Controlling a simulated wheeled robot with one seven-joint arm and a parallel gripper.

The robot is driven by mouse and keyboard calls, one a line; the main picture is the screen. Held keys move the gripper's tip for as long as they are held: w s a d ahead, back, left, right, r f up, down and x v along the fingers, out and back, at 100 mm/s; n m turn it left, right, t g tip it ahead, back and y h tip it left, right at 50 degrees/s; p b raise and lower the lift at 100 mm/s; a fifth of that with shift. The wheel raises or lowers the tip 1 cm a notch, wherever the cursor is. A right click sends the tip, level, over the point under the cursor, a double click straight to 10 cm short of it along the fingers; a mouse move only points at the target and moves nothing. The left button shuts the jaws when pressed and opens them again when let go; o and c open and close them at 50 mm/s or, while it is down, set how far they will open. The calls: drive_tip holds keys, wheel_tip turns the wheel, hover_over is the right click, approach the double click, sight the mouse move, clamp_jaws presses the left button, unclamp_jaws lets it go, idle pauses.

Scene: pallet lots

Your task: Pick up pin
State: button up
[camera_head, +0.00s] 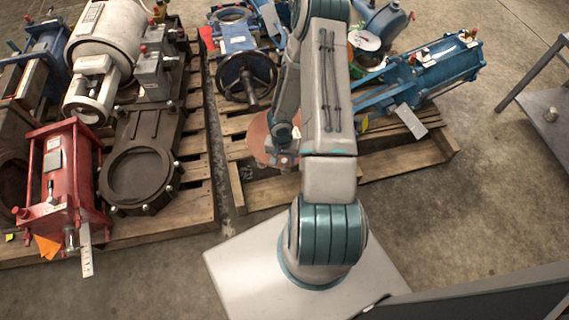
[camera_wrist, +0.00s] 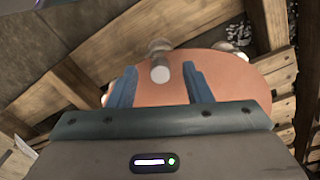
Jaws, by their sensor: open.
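In the wrist view, a short pale grey metal pin (camera_wrist: 160,72) stands out from a copper-coloured round plate (camera_wrist: 228,82). My gripper (camera_wrist: 157,70) is open, with one blue finger on each side of the pin's end. I cannot tell whether a finger touches it. In the head view, the copper plate (camera_head: 260,143) shows at the left of my arm, above a wooden pallet. My gripper (camera_head: 285,160) is small there and partly hidden by my arm, and the pin cannot be made out clearly.
Wooden pallets (camera_head: 240,192) carry blue machine parts, including a handwheel (camera_head: 246,82) and a long blue cylinder unit (camera_head: 425,75). A red frame unit (camera_head: 62,185) and a dark ring flange (camera_head: 140,178) stand at left. A grey table (camera_head: 553,125) is at right.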

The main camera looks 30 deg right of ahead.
drive_tip(key=shift+f, duration=0.1)
clamp_jaws()
